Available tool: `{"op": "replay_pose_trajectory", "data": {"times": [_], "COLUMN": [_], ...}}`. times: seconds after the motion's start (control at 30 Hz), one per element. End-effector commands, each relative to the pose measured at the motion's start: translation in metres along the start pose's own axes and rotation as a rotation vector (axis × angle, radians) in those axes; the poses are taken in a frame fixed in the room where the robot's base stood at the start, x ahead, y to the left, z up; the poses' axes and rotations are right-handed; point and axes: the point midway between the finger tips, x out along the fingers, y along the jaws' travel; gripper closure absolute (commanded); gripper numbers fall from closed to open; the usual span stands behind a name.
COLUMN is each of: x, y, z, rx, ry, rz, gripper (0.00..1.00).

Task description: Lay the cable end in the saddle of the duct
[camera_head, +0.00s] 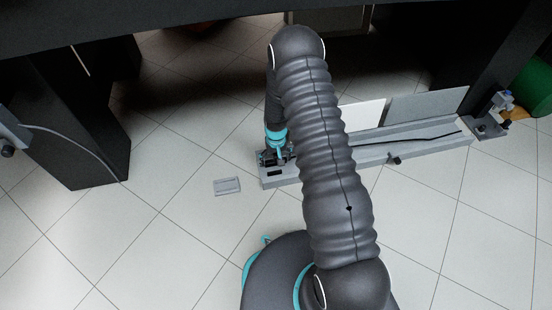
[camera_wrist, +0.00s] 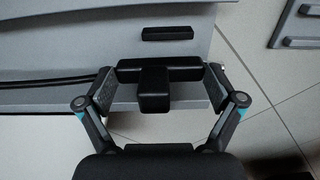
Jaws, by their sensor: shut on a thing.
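The duct (camera_head: 365,159) is a long grey channel on the floor, and its grey end also fills the upper part of the wrist view (camera_wrist: 60,50). The cable (camera_head: 430,139) is a black line along the duct; in the wrist view, two dark strands (camera_wrist: 50,82) run in from the left. My gripper (camera_wrist: 158,87) is shut on the black cable end (camera_wrist: 155,90), a bar with a square block, over the duct's end. I cannot tell whether it touches the duct. A black rectangle (camera_wrist: 167,33), possibly the saddle, lies just beyond it. In the head view my gripper (camera_head: 275,158) is small and dark.
A small grey plate (camera_head: 227,186) lies on the tiles left of the duct. White and grey panels (camera_head: 428,105) stand behind the duct. A bracket (camera_head: 490,125) stands at its right end. Black table legs (camera_head: 70,135) flank the scene.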

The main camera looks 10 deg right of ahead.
Motion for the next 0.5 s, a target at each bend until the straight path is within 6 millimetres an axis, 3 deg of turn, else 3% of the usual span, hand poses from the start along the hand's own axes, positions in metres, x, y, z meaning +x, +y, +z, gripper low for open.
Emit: {"op": "replay_pose_trajectory", "data": {"times": [0.5], "x": [0.023], "y": [0.0], "z": [0.0], "rx": [0.0], "ry": [0.001], "rz": [0.0], "gripper": [0.77]}}
